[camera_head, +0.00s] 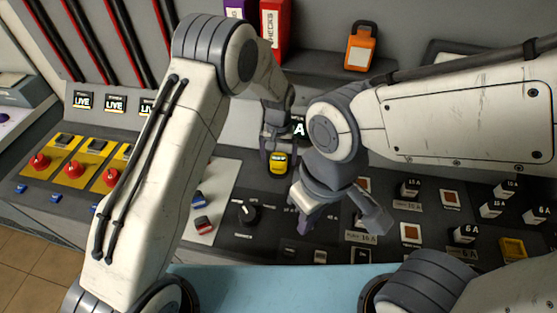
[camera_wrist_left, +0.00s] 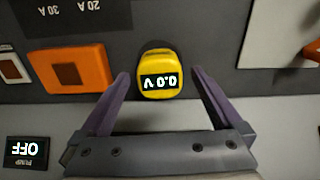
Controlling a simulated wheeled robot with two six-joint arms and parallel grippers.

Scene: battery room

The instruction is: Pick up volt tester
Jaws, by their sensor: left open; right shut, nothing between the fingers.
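The volt tester (camera_head: 279,163) is a small yellow device standing at the back of the dark panel in the head view. In the left wrist view the volt tester (camera_wrist_left: 159,75) shows a black display reading 0.0 V, upside down. My left gripper (camera_head: 277,148) is open just above it. In the left wrist view the purple fingers of my left gripper (camera_wrist_left: 160,80) lie to either side of the tester, with gaps on both sides. My right gripper (camera_head: 304,224) is shut and empty over the panel, lower and to the right; its arm hides part of the panel.
A black knob (camera_head: 250,212) and several labelled switches and fuses crowd the panel. Yellow plates with red knobs (camera_head: 73,169) are at left. A red binder (camera_head: 274,28) and an orange device (camera_head: 361,48) stand on the shelf behind. An OFF display (camera_wrist_left: 30,152) shows in the wrist view.

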